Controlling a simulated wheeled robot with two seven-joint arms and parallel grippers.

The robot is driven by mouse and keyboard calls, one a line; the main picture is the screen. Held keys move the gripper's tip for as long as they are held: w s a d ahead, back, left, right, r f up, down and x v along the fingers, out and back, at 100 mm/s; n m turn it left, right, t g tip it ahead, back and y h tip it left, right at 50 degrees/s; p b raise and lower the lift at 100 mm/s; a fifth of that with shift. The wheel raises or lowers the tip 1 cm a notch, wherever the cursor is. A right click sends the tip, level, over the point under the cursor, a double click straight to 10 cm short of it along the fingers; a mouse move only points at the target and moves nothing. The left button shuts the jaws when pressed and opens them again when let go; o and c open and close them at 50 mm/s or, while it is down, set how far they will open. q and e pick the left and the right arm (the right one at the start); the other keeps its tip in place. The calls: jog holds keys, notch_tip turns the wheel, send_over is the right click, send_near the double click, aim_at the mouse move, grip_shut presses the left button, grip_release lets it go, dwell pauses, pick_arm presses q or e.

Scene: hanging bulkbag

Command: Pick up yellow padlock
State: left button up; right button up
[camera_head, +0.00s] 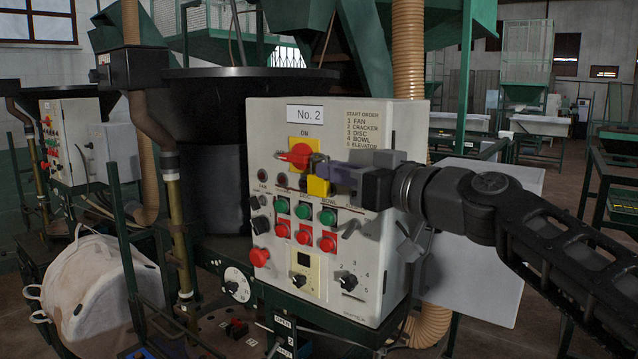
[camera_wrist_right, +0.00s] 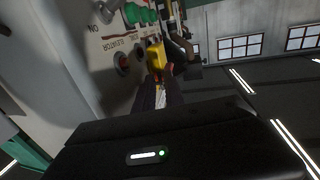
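The yellow padlock (camera_head: 318,187) hangs at the front of the control box, just below the red rotary switch (camera_head: 297,155) on its yellow plate. In the right wrist view the padlock (camera_wrist_right: 154,56) shows near the top middle, beside the box face. My right gripper (camera_head: 330,174) comes in from the right with its fingertips at the padlock, partly covering it. In the right wrist view the dark fingertips (camera_wrist_right: 165,74) overlap the padlock's near end. Whether they are closed on it cannot be made out. My left gripper is not in view.
The pale control box (camera_head: 383,272) labelled No. 2 carries green and red buttons (camera_head: 304,225) and black knobs close below the padlock. A round dark hopper (camera_head: 215,120) stands behind it. A white bulk bag (camera_head: 100,285) is at the lower left.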

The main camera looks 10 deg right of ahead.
grip_shut()
jog(key=shift+r, duration=0.2)
dwell(1.3)
jog(key=shift+r, duration=0.6)
jog(key=s+a+b, duration=0.1)
jog(key=s+a, duration=1)
jog(key=a, duration=0.3)
jog(key=shift+s+b, duration=0.25)
jog(key=shift+b, duration=0.1)
